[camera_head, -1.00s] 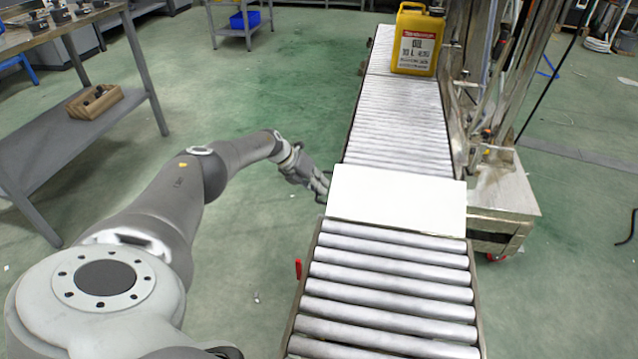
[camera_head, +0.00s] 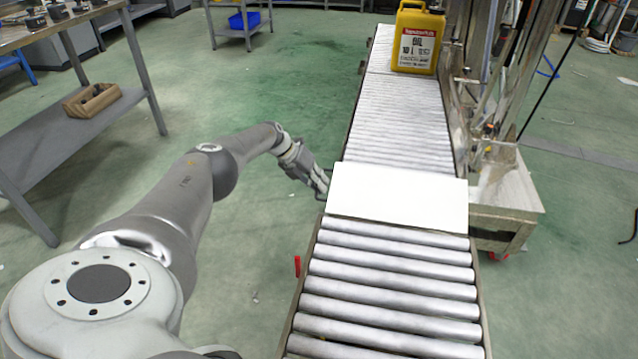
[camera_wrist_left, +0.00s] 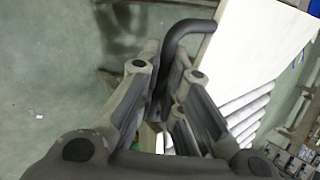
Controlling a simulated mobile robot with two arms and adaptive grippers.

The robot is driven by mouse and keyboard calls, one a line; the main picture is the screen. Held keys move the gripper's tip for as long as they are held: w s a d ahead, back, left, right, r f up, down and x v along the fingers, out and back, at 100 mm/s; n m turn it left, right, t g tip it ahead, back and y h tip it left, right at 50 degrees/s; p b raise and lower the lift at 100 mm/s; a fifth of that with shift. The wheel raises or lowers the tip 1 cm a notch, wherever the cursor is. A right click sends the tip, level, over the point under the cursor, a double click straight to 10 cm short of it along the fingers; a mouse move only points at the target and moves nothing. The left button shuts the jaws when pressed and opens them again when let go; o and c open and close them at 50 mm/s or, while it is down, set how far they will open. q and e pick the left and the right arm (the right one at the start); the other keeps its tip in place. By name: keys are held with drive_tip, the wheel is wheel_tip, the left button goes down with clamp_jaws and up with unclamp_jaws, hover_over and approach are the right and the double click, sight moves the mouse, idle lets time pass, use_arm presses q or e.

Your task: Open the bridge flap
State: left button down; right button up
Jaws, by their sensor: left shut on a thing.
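The bridge flap (camera_head: 398,197) is a flat white panel lying across the gap between two roller conveyor sections. It also shows at the upper right in the left wrist view (camera_wrist_left: 252,48). A dark bent bar handle (camera_wrist_left: 188,27) sits at the flap's left edge. My left gripper (camera_head: 322,187) is at that edge in the head view. In the left wrist view its fingers (camera_wrist_left: 166,62) are shut around the handle's bar. The lower part of the bar is partly hidden between the fingers. My right gripper is not in view.
A yellow canister (camera_head: 418,40) stands on the far conveyor (camera_head: 400,115). The near conveyor (camera_head: 385,290) has bare rollers. A metal frame on a wheeled base (camera_head: 508,195) stands close at the right. A grey workbench (camera_head: 60,125) is at the left. Green floor between is clear.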

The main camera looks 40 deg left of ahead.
use_arm(q)
drive_tip(key=c, duration=1.8)
unclamp_jaws()
drive_tip(key=shift+f, duration=0.1)
drive_tip(key=shift+c, duration=0.2)
drive_tip(key=shift+s+a+r, duration=0.1)
drive_tip(key=shift+a+r, duration=0.1)
drive_tip(key=shift+r, duration=0.25)
drive_tip(key=v, duration=1.1)
drive_tip(key=shift+s+a, duration=0.1)
